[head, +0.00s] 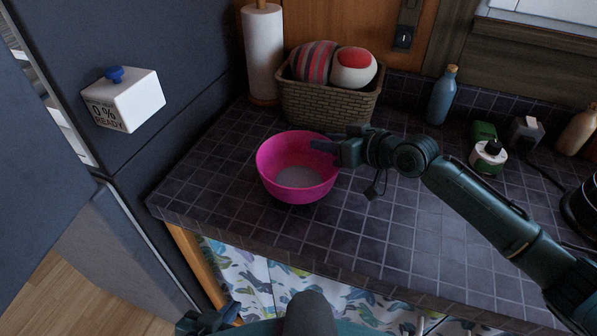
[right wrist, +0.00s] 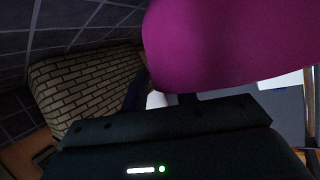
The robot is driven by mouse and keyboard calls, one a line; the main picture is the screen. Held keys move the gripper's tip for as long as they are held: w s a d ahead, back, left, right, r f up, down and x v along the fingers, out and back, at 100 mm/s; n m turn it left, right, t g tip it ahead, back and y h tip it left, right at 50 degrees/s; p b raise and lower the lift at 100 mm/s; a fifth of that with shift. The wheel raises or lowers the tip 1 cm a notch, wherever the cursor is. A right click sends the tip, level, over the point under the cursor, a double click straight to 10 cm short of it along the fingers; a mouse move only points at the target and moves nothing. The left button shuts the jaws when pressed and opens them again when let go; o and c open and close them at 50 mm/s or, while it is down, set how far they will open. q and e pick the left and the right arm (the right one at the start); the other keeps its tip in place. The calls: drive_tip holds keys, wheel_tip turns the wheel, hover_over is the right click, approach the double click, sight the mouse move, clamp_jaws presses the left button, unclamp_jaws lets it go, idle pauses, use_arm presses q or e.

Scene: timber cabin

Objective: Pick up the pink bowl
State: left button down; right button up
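The pink bowl (head: 281,188) appears upright on the dark tiled counter, near its front left part. It is empty, with a paler bottom inside. My right gripper (head: 324,147) is at the bowl's right rim, with a finger reaching over the inside. Its other finger is hidden, so I cannot tell whether it is closed on the rim. In the right wrist view the bowl's outer wall (right wrist: 235,45) fills the upper right, very close to the gripper. My left gripper (head: 208,320) is low at the bottom edge, away from the bowl, only partly in view.
A wicker basket (head: 325,108) with two round objects stands behind the bowl, beside a paper towel roll (head: 264,55). A blue bottle (head: 441,97) and a white-green jar (head: 487,158) stand right. The counter (head: 215,170) is clear left of the bowl. A dark fridge (head: 150,40) borders the left.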

clamp_jaws()
drive_tip(key=shift+s+f, duration=0.1)
idle(1.3)
